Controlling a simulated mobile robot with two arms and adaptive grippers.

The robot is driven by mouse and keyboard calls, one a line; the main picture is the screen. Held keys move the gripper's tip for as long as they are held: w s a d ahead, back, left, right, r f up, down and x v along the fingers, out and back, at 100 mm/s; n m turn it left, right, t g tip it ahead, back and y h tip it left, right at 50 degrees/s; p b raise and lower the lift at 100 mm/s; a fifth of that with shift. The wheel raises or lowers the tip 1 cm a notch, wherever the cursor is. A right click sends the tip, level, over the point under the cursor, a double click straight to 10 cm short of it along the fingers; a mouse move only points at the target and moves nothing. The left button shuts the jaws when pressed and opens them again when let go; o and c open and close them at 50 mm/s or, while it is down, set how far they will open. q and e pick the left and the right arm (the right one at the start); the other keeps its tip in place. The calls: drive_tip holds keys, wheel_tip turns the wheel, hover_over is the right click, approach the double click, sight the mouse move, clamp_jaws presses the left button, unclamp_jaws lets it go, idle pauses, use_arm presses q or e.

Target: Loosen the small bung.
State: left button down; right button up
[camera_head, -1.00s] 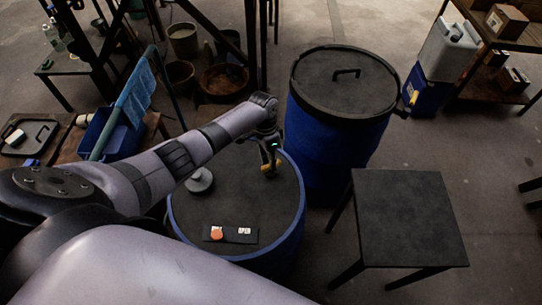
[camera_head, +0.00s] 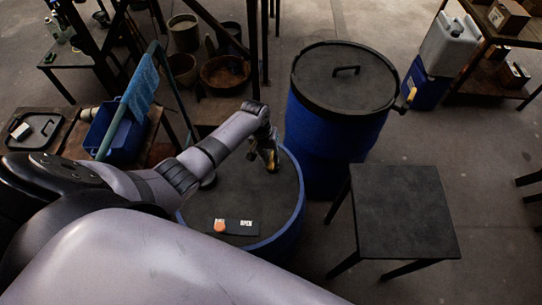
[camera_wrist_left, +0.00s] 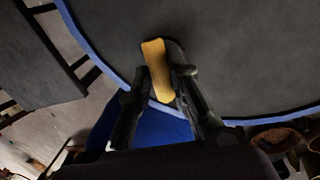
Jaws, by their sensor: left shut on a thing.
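The small bung seems to be the yellow piece (camera_wrist_left: 155,62) in the left wrist view, a short flat bar between my fingers. My left gripper (camera_head: 271,166) is shut on it over the dark top of the near blue vat (camera_head: 296,212), close to its far right rim. In the left wrist view, the fingers of my left gripper (camera_wrist_left: 160,78) lie on both sides of the bar. The bung's base and its seat are hidden, so I cannot tell whether it sits in the top. My right gripper is out of view.
A black plate (camera_head: 232,227) marked OPEN with an orange disc (camera_head: 219,227) lies on the near vat. A taller blue vat with a handled lid (camera_head: 345,80) stands behind. A black table (camera_head: 405,210) is at right, a blue tub (camera_head: 120,140) at left.

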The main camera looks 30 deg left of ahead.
use_arm(q)
drive_tip(key=shift+w+r+n, duration=0.1)
drive_tip(key=shift+w+n, duration=0.05)
drive_tip(key=shift+n, duration=0.75)
drive_tip(key=c, duration=1.5)
unclamp_jaws()
drive_tip(key=r, duration=0.4)
drive_tip(key=s+a+r, duration=0.1)
drive_tip(key=r, duration=0.2)
drive_tip(key=a+r, duration=0.1)
drive_tip(key=r, duration=0.3)
drive_tip(key=shift+s+a+r, duration=0.1)
drive_tip(key=shift+s+r, duration=0.05)
drive_tip(key=shift+r, duration=0.2)
